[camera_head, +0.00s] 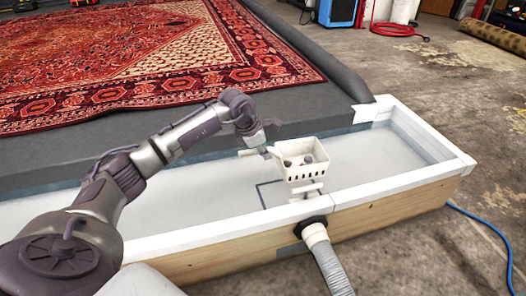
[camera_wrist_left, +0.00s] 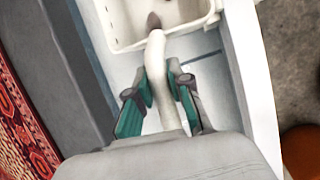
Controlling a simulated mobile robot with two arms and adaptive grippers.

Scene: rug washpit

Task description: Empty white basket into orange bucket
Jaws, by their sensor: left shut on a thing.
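The white basket (camera_head: 303,172), with slots along its lower side, is held up over the white-walled trough, roughly level. A few dark and grey lumps lie inside it. My left gripper (camera_head: 266,150) is shut on the basket's handle, which runs between its green-padded fingers (camera_wrist_left: 159,72) in the left wrist view. That view also shows part of the basket (camera_wrist_left: 125,38) with a brown lump in it. An orange rounded thing (camera_wrist_left: 303,150) is cut off at the right edge there; it may be the orange bucket. No orange bucket shows in the head view. My right gripper is out of view.
The shallow trough (camera_head: 395,187) has a white rim and wooden front. A grey hose (camera_head: 327,262) leaves its front wall. A red patterned rug (camera_head: 150,55) lies on the grey platform behind. A blue hose (camera_head: 490,222) lies on the concrete floor at right.

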